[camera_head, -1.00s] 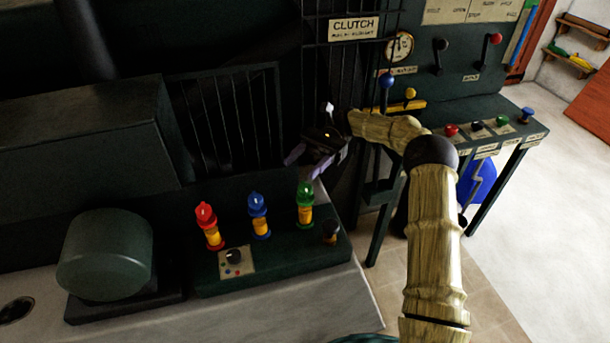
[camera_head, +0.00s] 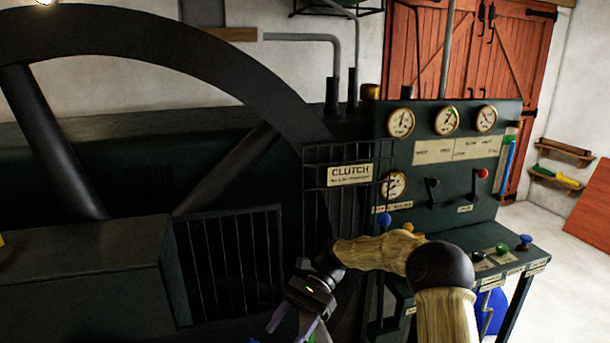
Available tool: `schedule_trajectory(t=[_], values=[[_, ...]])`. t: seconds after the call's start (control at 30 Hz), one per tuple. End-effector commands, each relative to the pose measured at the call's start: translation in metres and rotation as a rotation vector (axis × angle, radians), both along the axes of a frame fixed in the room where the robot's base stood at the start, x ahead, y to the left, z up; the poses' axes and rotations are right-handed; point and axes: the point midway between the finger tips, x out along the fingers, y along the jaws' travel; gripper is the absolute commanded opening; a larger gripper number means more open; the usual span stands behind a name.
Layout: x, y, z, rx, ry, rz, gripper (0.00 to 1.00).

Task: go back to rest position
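My gripper (camera_head: 293,330) hangs at the bottom middle of the head view, in front of the dark machine and below the CLUTCH sign (camera_head: 350,175). Its two purple fingers stand apart with a gap between them, and I see nothing held. The fingertips are close to the lower picture edge. My arm, with pale wood-like links and a dark elbow, reaches in from the lower right and bends left to the gripper. A bit of green (camera_head: 311,339), seemingly the top of the green lamp, shows beside the fingers; whether they touch is unclear.
A barred guard (camera_head: 228,265) and a large dark wheel (camera_head: 170,40) fill the left. The control panel (camera_head: 455,195), with gauges, levers and a shelf of coloured knobs, stands right of and behind my arm. Open floor (camera_head: 570,260) lies at far right.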

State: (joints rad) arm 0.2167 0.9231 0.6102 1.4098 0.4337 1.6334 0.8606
Motion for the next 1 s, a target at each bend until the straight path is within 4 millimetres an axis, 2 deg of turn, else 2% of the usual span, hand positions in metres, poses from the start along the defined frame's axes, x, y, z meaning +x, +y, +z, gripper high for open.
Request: schedule_trajectory(t=[0.03, 0.17, 0.47, 0.8, 1.0], values=[[-0.009, -0.001, 0.004, -0.042, -0.069, 0.007, 0.54], [-0.027, -0.014, -0.002, -0.131, -0.252, 0.032, 0.54], [-0.062, -0.076, 0.001, -0.302, -0.680, 0.159, 0.54], [-0.112, -0.158, 0.036, -0.432, -1.123, 0.390, 0.54], [-0.138, -0.184, 0.051, -0.463, -1.294, 0.504, 0.54]])
